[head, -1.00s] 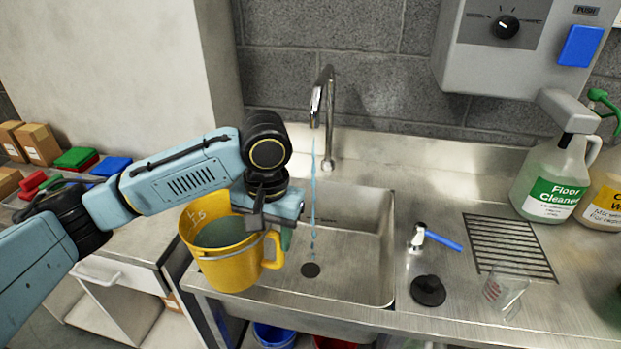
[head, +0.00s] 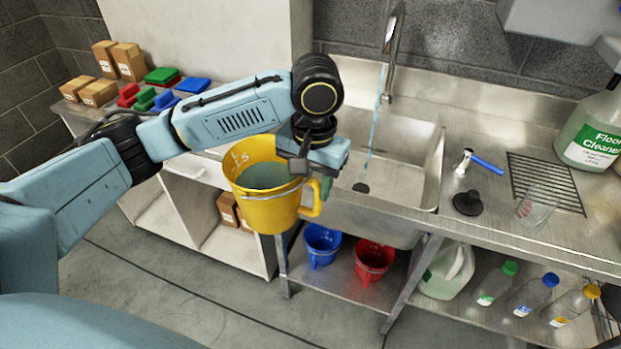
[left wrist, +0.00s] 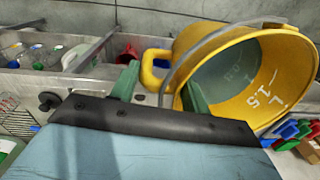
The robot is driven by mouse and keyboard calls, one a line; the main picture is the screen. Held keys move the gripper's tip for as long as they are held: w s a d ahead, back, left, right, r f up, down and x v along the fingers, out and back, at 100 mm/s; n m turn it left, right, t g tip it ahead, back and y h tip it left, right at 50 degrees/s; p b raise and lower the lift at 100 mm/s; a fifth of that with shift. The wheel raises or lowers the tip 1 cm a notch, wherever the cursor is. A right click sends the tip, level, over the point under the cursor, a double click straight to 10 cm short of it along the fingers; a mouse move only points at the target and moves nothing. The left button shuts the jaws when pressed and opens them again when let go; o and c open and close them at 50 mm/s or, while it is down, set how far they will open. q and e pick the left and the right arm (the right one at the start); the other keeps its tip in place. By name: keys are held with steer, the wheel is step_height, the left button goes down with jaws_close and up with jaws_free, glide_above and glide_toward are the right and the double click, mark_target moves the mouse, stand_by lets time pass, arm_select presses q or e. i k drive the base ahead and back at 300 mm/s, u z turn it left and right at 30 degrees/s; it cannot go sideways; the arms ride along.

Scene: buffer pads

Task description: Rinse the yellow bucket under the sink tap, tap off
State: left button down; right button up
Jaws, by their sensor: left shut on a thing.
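The yellow bucket (head: 270,212) is held upright or nearly so in front of the sink's left front edge, with grey-green liquid inside. My left gripper (head: 318,168) is shut on the bucket at its handle side. The left wrist view shows the bucket (left wrist: 270,65) with its side handle between the green fingers (left wrist: 160,88). The exact grip contact is partly hidden. The tap (head: 392,50) stands behind the sink (head: 420,165), and a thin blue stream of water falls from it towards the drain. A blue-handled lever (head: 485,163) is right of the sink. My right gripper is out of view.
Blue (head: 322,243) and red (head: 374,262) buckets and several bottles stand on the lower shelf. A black plug (head: 468,203), a clear beaker (head: 540,208) and floor cleaner (head: 597,135) are on the right counter. Boxes and coloured pads lie at the left. Floor is clear in front.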

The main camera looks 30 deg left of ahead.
mark_target(467, 155)
steer(key=z, duration=0.6)
steer(key=i, duration=1.15)
steer(key=u, duration=0.15)
